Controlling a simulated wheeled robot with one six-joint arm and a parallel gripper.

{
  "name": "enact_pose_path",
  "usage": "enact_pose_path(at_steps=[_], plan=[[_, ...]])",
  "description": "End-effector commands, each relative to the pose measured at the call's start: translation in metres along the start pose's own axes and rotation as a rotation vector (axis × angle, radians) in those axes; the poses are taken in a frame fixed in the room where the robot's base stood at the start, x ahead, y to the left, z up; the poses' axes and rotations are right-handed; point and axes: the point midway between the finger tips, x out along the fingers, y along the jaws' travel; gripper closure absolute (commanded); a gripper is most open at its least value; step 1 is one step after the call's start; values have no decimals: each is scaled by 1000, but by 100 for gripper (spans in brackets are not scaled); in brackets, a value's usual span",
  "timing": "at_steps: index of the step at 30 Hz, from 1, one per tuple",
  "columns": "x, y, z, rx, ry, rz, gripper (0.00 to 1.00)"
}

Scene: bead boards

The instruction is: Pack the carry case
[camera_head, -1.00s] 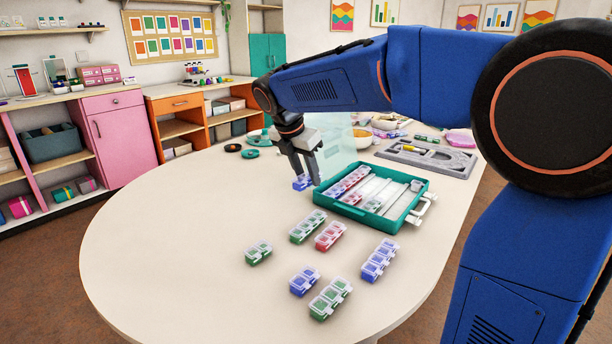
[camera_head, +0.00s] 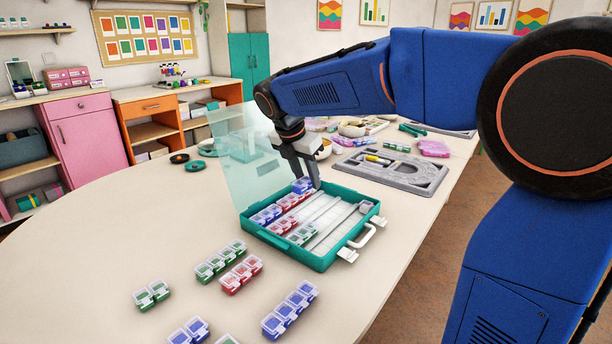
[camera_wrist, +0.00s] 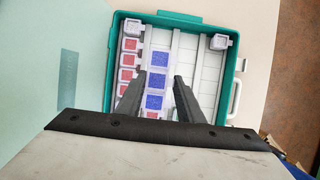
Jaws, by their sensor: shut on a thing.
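The open teal carry case (camera_head: 318,262) sits on the table with its clear lid raised at the back left. Lanes inside hold blue box strips (camera_head: 266,215), red box strips (camera_head: 281,226) and green boxes (camera_head: 302,234). My gripper (camera_head: 306,184) is over the case's far part, shut on a blue box strip (camera_head: 301,187). In the wrist view the held strip (camera_wrist: 157,80) lies between the fingers, along the lanes, beside a row of red boxes (camera_wrist: 127,60). I cannot tell whether it touches the case floor. The fingers hide part of the lanes.
Loose on the near table are a green strip (camera_head: 220,261), a red strip (camera_head: 241,275), a green pair (camera_head: 151,294), a blue strip (camera_head: 290,311) and a blue pair (camera_head: 188,331). A grey tray (camera_head: 385,171) lies behind the case.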

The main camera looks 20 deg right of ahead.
Motion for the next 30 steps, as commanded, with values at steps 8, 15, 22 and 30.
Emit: enact_pose_path(at_steps=[8,15,22,30], plan=[[14,0,-6,-1,0,-1,89],[26,0,-11,0,0,-1,89],[39,0,-16,0,0,-1,89],[53,0,-22,-1,0,-1,89]])
